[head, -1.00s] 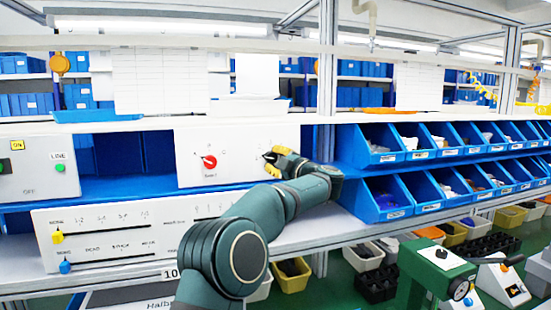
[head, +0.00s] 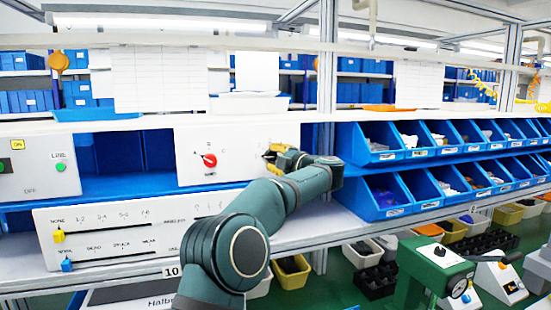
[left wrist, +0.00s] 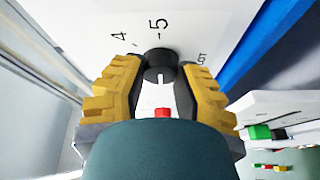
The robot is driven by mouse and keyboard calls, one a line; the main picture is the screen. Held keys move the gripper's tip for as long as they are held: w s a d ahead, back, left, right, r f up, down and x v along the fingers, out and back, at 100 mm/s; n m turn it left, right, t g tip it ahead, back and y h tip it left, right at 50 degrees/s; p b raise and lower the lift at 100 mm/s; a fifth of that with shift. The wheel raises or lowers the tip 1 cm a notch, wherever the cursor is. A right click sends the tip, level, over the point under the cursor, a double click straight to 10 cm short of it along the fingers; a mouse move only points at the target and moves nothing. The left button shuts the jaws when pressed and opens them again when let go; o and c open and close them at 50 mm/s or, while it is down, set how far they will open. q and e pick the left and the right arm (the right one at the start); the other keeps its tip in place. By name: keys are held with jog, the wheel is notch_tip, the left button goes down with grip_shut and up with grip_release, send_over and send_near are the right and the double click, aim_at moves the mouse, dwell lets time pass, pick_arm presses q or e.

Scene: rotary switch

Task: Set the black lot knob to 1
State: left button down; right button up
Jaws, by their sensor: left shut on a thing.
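A black knob (left wrist: 160,64) sits on a white panel and shows in the left wrist view between my left gripper's yellow finger pads. Printed figures 4, 5 and what looks like 6 surround it. A short pale line shows on the knob's near side. My left gripper (left wrist: 165,88) is shut on the knob. In the head view my left gripper (head: 272,155) is at the right part of the white panel (head: 235,138), its yellow fingers covering most of the knob. My right gripper is not in view.
A red knob (head: 209,160) is on the same panel, left of my gripper. A slider panel (head: 120,230) with yellow and blue handles is below. A switch box (head: 35,165) stands at the far left. Blue bins (head: 390,200) are close on the right.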

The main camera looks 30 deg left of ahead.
pick_arm(q)
jog(key=c, duration=1)
grip_release()
jog(key=shift+r, duration=0.2)
jog(key=o, duration=0.5)
jog(key=shift+a+f, duration=0.1)
jog(key=shift+c, duration=0.2)
jog(key=shift+w, duration=0.1)
jog(key=v, duration=1.2)
